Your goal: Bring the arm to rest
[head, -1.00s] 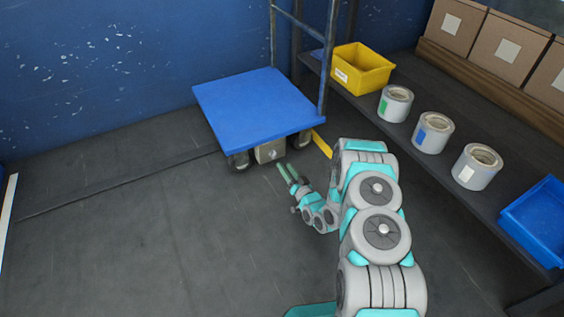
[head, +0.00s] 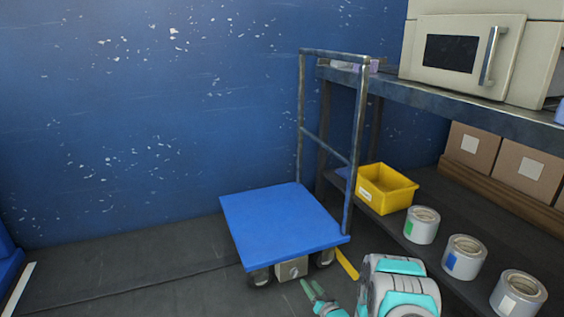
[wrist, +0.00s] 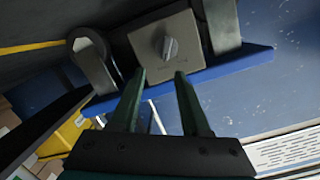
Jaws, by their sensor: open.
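My gripper (head: 314,292) is low in front of the blue platform cart (head: 282,222), at the bottom of the head view. In the wrist view my gripper (wrist: 154,104) has its two fingers apart with nothing between them. Beyond the fingertips is a grey box with a knob (wrist: 168,47) under the cart's deck. This grey box also shows in the head view (head: 291,268), between the cart's wheels. Part of my arm (head: 400,290) shows at the bottom right; the rest is out of the picture.
A shelf stands on the right. A microwave-like machine (head: 465,55) stands on the upper level. The floor (head: 130,290) left of the cart is clear.

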